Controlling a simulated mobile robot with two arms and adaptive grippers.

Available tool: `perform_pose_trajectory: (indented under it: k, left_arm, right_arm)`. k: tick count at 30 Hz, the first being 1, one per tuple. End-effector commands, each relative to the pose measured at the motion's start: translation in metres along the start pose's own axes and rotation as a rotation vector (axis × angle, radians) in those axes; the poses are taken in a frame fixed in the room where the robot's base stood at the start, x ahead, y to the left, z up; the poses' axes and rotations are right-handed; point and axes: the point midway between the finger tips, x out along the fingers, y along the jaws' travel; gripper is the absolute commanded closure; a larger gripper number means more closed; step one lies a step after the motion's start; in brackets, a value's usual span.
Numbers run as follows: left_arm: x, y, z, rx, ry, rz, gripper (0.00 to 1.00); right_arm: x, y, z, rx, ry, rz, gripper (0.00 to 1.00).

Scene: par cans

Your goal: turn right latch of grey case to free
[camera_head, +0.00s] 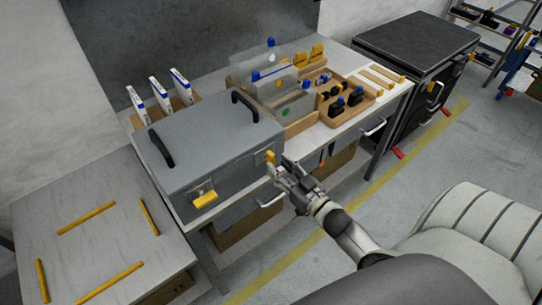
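The grey case (215,140) sits shut on the workbench, with two black handles on its lid. Its right latch (270,157) is a small yellow piece on a metal plate at the right end of the front face. Its left latch (204,200) has a larger yellow tab that looks tilted outward. My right gripper (277,171) is at the right latch, with its fingertips just in front of or touching it. The fingers partly cover the latch plate, and I cannot tell whether they hold the yellow piece. My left gripper is not in view.
A wooden tray (327,122) with dark bottles and clear dividers stand right of the case. White boxes (160,96) stand behind it. A low grey table (40,222) with yellow strips is at left. A black cabinet (420,45) stands at back right. The floor in front is clear.

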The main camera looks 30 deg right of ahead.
Motion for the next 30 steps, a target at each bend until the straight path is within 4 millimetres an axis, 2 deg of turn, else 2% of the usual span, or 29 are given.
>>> perform_pose_trajectory:
  k: [3,9,21,23,30]
  left_arm:
    - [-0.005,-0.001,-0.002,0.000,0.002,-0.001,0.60]
    - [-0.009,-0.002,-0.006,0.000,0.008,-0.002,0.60]
    - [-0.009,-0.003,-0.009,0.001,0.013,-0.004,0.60]
    - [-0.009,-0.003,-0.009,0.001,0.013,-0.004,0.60]
    - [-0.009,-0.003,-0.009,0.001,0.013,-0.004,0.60]
  right_arm:
    - [0.020,0.000,-0.002,0.002,0.001,0.000,0.64]
    - [0.041,0.000,0.000,0.001,-0.002,0.000,0.64]
    - [0.048,0.000,0.001,0.001,-0.003,0.000,0.64]
    - [0.048,0.000,0.001,0.001,-0.003,0.000,0.69]
    - [0.047,0.000,0.001,0.001,-0.002,0.000,1.00]
